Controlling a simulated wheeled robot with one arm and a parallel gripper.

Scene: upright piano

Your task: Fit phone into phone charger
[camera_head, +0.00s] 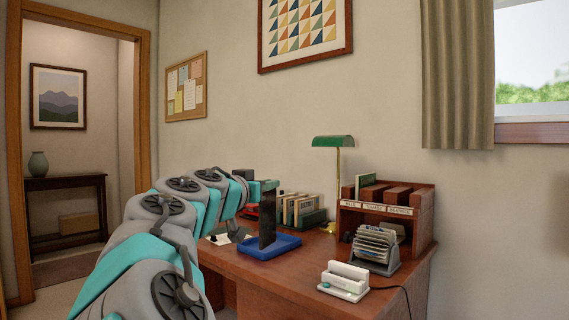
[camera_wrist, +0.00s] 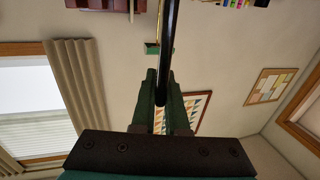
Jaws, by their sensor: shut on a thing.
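My gripper (camera_head: 262,187) is shut on the dark phone (camera_head: 267,222), which hangs upright below the fingers. In the wrist view the phone (camera_wrist: 169,45) shows edge-on as a black strip between the green fingers (camera_wrist: 163,88). The phone's lower end is over or in the blue tray (camera_head: 279,248); I cannot tell whether it touches. The white phone charger (camera_head: 343,286) stands at the desk's front right, with an upright back, a low front base and a dark cable. The phone is to the left of the charger and apart from it.
Right of the tray stand a card holder (camera_head: 375,250) and a wooden organizer (camera_head: 427,218). A green lamp (camera_head: 333,142) and a row of books (camera_head: 299,209) are at the back. Bare desk (camera_head: 305,262) lies between tray and charger.

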